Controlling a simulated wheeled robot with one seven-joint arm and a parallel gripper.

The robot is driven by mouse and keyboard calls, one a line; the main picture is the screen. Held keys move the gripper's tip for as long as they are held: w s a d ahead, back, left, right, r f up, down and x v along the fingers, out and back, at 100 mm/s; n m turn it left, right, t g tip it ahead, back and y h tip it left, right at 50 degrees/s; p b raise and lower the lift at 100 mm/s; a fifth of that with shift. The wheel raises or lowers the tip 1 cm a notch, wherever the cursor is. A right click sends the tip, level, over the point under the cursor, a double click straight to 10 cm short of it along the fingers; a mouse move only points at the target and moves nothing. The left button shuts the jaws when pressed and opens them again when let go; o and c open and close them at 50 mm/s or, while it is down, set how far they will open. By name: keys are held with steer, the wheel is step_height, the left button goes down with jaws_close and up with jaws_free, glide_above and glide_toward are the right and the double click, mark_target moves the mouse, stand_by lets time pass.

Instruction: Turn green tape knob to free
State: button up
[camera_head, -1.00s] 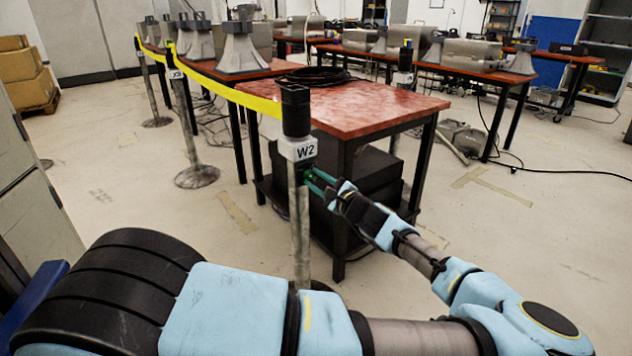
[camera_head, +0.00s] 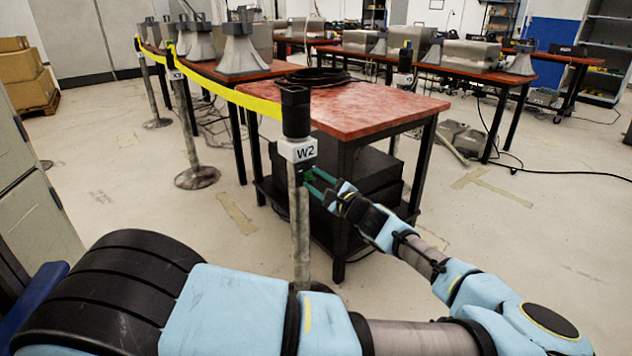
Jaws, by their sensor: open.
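A small green knob (camera_head: 308,175) shows on the side of the post labelled W2 (camera_head: 299,225), just below its white label block (camera_head: 298,151). The yellow tape (camera_head: 243,100) runs from the black head (camera_head: 296,108) of this post toward the back left. My gripper (camera_head: 313,182) reaches in from the right at knob height. Its greenish fingers are apart and stand at or around the knob, which they partly hide. I cannot tell whether they touch it. The knob's marking is too small to read.
A red-topped table (camera_head: 360,108) with a black coiled cable (camera_head: 312,77) stands right behind the post. Another post labelled X3 (camera_head: 187,120) stands farther back left. Brown boxes (camera_head: 28,75) are at the far left. Floor right of the table is mostly clear.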

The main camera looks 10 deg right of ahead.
steer(key=v, duration=1)
steer(key=shift+s+d+b, duration=0.2)
steer(key=shift+s+b, duration=0.15)
steer(key=shift+b, duration=0.05)
